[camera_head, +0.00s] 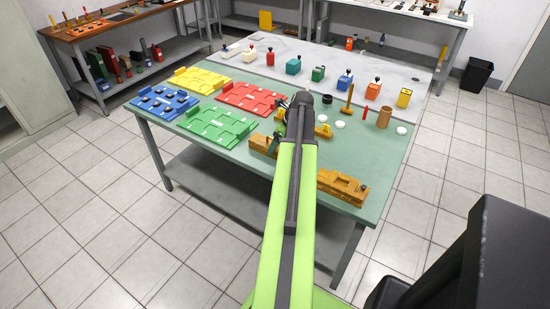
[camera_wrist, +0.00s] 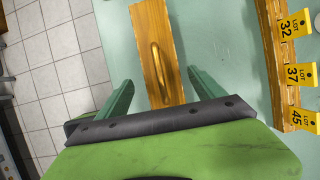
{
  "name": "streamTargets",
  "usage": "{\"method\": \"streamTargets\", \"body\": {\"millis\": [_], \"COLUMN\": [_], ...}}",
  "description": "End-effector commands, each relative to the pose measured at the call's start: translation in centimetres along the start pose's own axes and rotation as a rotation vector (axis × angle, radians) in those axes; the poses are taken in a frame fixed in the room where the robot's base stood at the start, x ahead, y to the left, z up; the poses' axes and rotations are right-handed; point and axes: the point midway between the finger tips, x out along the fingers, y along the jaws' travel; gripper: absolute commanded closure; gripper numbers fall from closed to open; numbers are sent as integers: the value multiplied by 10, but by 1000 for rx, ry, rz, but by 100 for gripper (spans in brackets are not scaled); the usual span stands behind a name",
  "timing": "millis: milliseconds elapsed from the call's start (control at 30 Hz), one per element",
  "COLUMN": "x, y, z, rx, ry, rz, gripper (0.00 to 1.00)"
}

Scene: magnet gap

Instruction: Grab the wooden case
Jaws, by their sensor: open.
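The wooden case (camera_wrist: 146,22) shows in the wrist view as a long brown wooden piece with a raised, rounded handle-like strip (camera_wrist: 157,62) along its middle. It lies on the pale green tabletop near the table's edge. My gripper (camera_wrist: 160,88) is open, with one finger on each side of the case's lower part in the picture and a visible gap to each side. Its lower end is hidden behind my gripper body. In the head view, wooden pieces show left (camera_head: 263,146) and right (camera_head: 342,186) of my arm; I cannot tell which is the case.
In the wrist view, a wooden strip (camera_wrist: 272,60) with yellow LOT tags stands to the right. The head view shows yellow (camera_head: 200,80), red (camera_head: 250,98), blue (camera_head: 163,103) and green (camera_head: 216,126) trays on the table's left. Several small items stand along the back.

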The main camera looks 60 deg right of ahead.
Motion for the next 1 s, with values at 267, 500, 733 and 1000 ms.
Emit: {"method": "streamTargets", "body": {"millis": [267,500,733,1000], "x": [46,42,42,42], "y": [-3,-3,-3,-3], "z": [-2,0,0,0], "rx": [-1,0,-1,-1], "ry": [0,0,0,0], "rz": [1,0,0,0], "gripper": [22,28,58,94]}}
